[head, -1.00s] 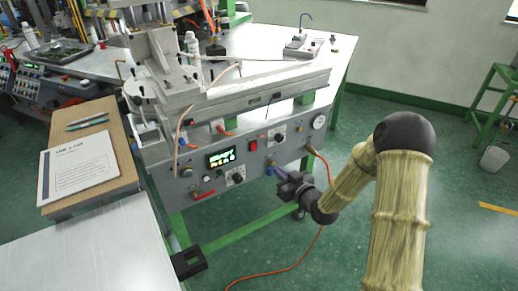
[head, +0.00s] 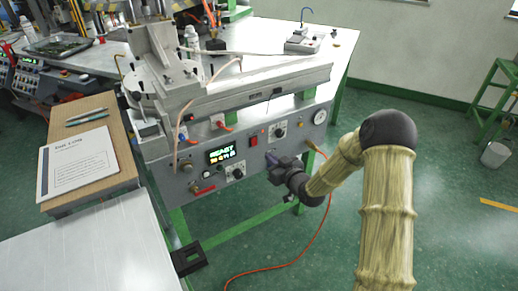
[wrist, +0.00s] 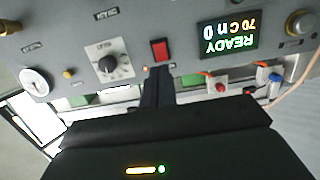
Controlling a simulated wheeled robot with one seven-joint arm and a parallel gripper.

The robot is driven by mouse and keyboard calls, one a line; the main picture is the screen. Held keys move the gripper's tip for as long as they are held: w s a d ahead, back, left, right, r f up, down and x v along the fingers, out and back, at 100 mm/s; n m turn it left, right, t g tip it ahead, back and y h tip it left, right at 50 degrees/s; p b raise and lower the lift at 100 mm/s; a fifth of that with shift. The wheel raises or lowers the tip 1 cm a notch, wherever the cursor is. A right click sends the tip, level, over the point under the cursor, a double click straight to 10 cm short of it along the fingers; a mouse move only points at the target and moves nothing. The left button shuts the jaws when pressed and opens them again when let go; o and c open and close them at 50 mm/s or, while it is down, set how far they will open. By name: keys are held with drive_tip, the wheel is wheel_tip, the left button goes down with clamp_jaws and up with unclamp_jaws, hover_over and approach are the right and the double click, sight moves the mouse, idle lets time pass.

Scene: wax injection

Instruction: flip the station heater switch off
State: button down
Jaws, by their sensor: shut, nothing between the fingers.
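The grey control panel (head: 300,128) of the station has a red rocker switch (head: 254,141), right of the lit display (head: 221,154). The switch also shows in the wrist view (wrist: 159,50), where the panel appears upside down. My gripper (head: 270,158) is in front of the panel, just below and right of the switch in the head view. In the wrist view my gripper's fingers (wrist: 157,72) are together and empty, their tips close to the switch. I cannot tell whether they touch the panel. The display reads READY. The label by the switch is too small to read.
Knobs, a dial (wrist: 108,63) and a round gauge (wrist: 36,82) are on the panel near the switch. An orange cable (head: 320,225) runs from the panel to the floor. A board with a booklet (head: 78,162) lies left.

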sight(255, 145)
drive_tip(key=x, duration=0.8)
drive_tip(key=shift+w+a, duration=0.2)
drive_tip(key=shift+w, duration=0.05)
